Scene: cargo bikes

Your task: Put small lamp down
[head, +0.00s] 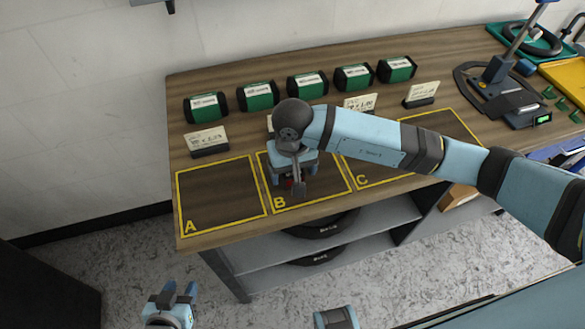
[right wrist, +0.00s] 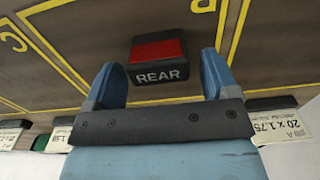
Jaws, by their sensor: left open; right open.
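The small lamp (right wrist: 158,58) is a dark block with a red face and the word REAR. In the right wrist view it rests on the wooden bench inside the yellow outline marked B, between my right gripper's fingers and ahead of them, with gaps on both sides. In the head view only a bit of red (head: 288,183) shows beneath my right gripper (head: 292,186). My right gripper (right wrist: 163,75) is open, pointing down over square B (head: 330,190). My left gripper (head: 177,294) is open and empty, low in front of the bench.
Square A (head: 215,205) is empty; square C (head: 365,180) is partly hidden by my right arm. Several green-and-black boxes (head: 257,96) line the back, with price cards (head: 206,141) before them. A stand (head: 497,75) is at the right. Tyres (head: 325,228) lie on the shelf below.

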